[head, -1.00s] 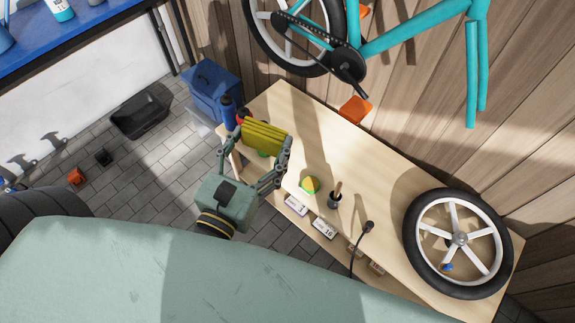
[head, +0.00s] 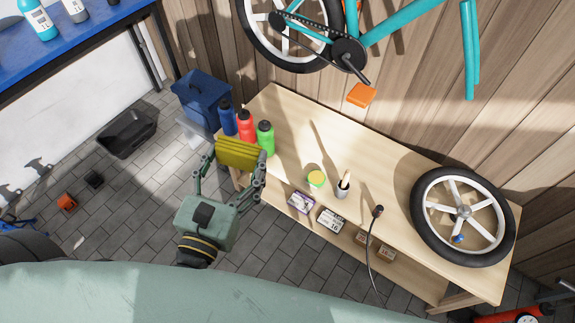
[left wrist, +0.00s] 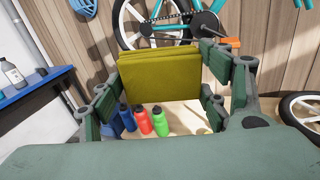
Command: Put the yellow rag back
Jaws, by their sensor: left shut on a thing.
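The yellow rag (head: 238,153) is a folded, ribbed block held between the fingers of my left gripper (head: 229,168). In the head view it is in front of the bottles, over the left end of the wooden workbench (head: 290,150). The rag (left wrist: 160,76) also fills the space between the fingers in the left wrist view, and the gripper is shut on it. The picture does not clearly show whether the rag touches the bench. My right gripper is in neither view.
Blue (head: 227,118), red (head: 246,127) and green (head: 265,139) bottles stand at the bench's left end. A yellow-topped round item (head: 316,179), a dark holder (head: 343,187) and a wheel (head: 462,216) are further right. The bench middle is largely clear. A bicycle (head: 347,54) hangs behind.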

